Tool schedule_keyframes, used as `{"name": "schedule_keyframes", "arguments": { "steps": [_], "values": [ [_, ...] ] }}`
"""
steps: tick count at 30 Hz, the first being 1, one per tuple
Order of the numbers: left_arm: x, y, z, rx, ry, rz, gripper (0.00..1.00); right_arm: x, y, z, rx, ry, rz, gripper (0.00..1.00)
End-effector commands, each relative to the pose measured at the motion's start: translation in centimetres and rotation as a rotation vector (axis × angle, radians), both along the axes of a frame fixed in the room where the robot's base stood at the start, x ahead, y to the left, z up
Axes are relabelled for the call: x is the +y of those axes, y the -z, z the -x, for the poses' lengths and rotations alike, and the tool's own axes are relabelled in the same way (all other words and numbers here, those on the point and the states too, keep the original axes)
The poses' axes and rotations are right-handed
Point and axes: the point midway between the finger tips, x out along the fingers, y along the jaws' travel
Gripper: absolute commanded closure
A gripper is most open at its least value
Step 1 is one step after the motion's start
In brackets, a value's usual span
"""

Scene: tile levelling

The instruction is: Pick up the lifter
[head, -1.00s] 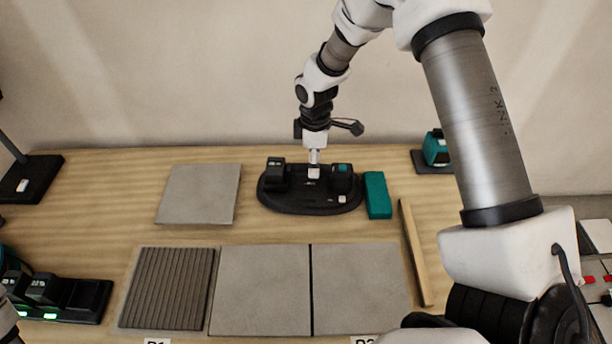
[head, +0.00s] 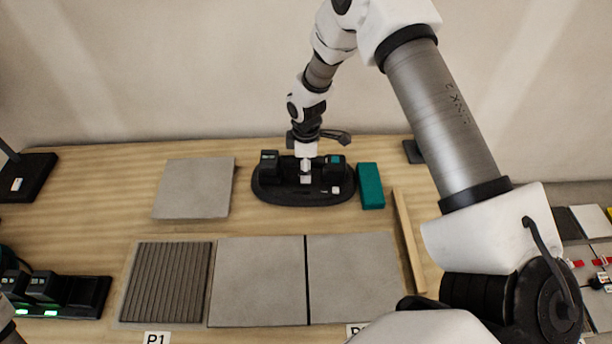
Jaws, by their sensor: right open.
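The lifter (head: 285,196), a black oval base with two dark upright blocks on top, stands on the wooden table towards the back. One block carries a teal patch. My right gripper (head: 306,176) points straight down over the middle of the lifter, between the two blocks. It is open, with pale fingertips low at the lifter's middle. The fingers partly hide that middle, and I cannot tell whether they touch it. My left gripper is out of view.
A teal block (head: 370,186) lies just right of the lifter. A loose grey tile (head: 194,188) lies left. In front are a ribbed panel (head: 166,283), two grey tiles (head: 258,281) and a wooden strip (head: 408,240). A charger (head: 88,293) stands front left.

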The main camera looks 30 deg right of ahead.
Motion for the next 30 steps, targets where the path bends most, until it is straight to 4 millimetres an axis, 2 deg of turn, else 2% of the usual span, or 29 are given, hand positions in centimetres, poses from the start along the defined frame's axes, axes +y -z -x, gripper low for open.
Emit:
{"name": "schedule_keyframes", "arguments": {
  "steps": [8, 9, 13, 14, 24, 28, 30],
  "values": [
    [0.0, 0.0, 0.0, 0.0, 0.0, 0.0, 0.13, 0.0, 0.1, 0.0, 0.0, 0.0, 0.0, 0.46],
    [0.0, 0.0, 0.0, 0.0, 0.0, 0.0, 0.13, 0.0, 0.1, 0.0, 0.0, 0.0, 0.0, 0.49],
    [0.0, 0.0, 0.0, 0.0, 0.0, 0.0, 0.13, 0.0, 0.1, 0.0, 0.0, 0.0, 0.0, 0.95],
    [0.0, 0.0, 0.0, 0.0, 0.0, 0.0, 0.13, 0.0, 0.1, 0.0, 0.0, 0.0, 0.0, 1.0],
    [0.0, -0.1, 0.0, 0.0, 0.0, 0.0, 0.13, 0.0, -0.3, -0.1, -0.002, 0.0, 0.0, 1.0],
    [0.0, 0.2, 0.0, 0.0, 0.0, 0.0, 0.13, 0.0, -1.7, -0.2, -0.005, 0.0, 0.0, 1.0],
    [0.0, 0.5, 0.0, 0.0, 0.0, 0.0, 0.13, 0.0, -3.0, -0.2, -0.006, 0.0, -0.001, 1.0]
  ]
}}
